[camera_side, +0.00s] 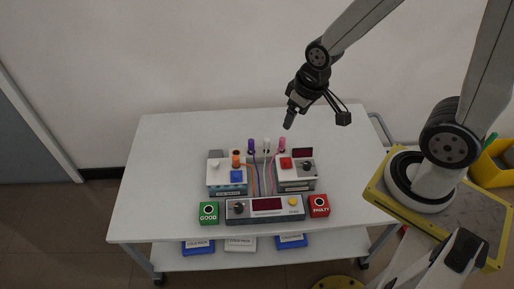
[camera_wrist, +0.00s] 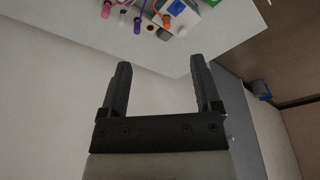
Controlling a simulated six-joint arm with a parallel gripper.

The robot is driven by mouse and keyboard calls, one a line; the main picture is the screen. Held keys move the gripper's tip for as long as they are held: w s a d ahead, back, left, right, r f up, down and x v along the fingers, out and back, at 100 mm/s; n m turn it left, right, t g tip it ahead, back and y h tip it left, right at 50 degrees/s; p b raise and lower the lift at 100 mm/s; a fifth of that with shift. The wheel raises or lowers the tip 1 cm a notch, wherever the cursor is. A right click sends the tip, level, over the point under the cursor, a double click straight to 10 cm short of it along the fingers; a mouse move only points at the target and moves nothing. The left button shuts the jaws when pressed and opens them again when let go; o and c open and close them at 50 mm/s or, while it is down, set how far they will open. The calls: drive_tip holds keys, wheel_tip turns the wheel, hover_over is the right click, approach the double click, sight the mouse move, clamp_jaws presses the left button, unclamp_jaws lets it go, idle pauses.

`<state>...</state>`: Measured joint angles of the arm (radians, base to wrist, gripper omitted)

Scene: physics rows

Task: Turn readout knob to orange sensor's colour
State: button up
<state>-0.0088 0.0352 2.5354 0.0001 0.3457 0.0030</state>
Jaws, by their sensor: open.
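The front readout box (camera_side: 266,209) sits on the white table with a dark display (camera_side: 266,204), a black knob (camera_side: 239,208) at its left and a yellow button (camera_side: 293,202). An orange sensor (camera_side: 236,158) stands at the back left; an orange lead runs from that area, and an orange part also shows in the wrist view (camera_wrist: 177,7). The readout knob's pointer direction is too small to tell. My gripper (camera_side: 288,124) hangs above the table's back part, apart from everything. In the wrist view my gripper (camera_wrist: 160,75) has its fingers wide apart with nothing between them.
A left box (camera_side: 227,187) with a blue button and a right box (camera_side: 296,185) with a red button and black knob stand behind. Purple, white and pink sensors stand at the back. A green GOOD box (camera_side: 208,212) and red FAULTY box (camera_side: 319,206) flank the readout.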

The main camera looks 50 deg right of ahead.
drive_tip(key=w+a+f, duration=0.3)
drive_tip(key=w+f, duration=0.3)
drive_tip(key=n+g, duration=0.2)
drive_tip(key=g, duration=0.1)
hover_over(239, 206)
wheel_tip(239, 206, down, 23)
drive_tip(key=shift+s+a+f, duration=0.1)
drive_tip(key=shift+f, duration=0.2)
drive_tip(key=shift+f, duration=0.1)
drive_tip(key=shift+f, duration=3.75)
